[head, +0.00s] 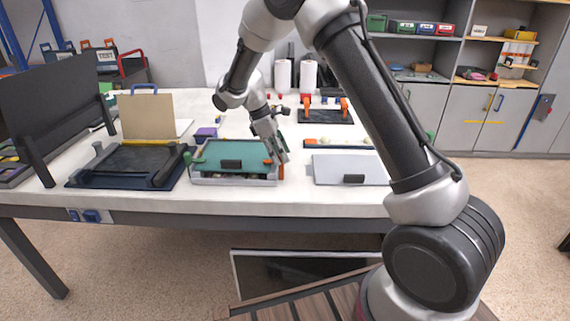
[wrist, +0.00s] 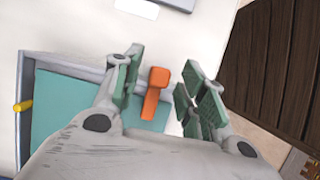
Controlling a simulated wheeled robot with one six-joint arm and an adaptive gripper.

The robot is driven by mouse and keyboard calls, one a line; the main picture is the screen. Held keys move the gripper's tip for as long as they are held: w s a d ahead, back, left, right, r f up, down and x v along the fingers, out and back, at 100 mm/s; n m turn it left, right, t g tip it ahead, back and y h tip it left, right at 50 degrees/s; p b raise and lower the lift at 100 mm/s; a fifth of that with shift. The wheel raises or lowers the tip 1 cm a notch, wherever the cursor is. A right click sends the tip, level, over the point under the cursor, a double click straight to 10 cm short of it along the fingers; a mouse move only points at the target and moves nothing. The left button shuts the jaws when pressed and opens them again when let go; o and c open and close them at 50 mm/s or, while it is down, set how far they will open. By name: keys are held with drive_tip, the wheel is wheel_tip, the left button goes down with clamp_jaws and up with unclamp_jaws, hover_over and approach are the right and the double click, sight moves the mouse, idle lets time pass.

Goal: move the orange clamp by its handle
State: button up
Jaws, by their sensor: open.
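The orange clamp (wrist: 152,103) sits at the edge of a teal board (wrist: 66,112) in a grey tray in the wrist view. My gripper (wrist: 163,88) is open. Its green-padded fingers stand on either side of the clamp, with a visible gap on each side. In the head view my gripper (head: 277,151) points down at the right end of the teal board (head: 228,152). Small orange parts of the clamp (head: 281,172) show beside it, partly hidden by the fingers. I cannot tell the exact height of the fingertips over the clamp.
A dark tray (head: 125,165) stands left on the white table (head: 335,202), and a pale panel (head: 347,170) lies right. A dark pad with orange clamps (head: 325,117) lies behind. A yellow piece (wrist: 23,106) is at the tray's other side. A dark screen (head: 290,275) is below the table.

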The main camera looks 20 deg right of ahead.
drive_tip(key=shift+r, duration=0.1)
drive_tip(key=s+v, duration=0.1)
drive_tip(key=v, duration=0.6)
drive_tip(key=shift+w+r, duration=0.3)
drive_tip(key=shift+w, duration=0.25)
drive_tip(key=shift+a, duration=0.15)
wheel_tip(320, 180, up, 5)
idle(0.4)
drive_tip(key=s, duration=1.6)
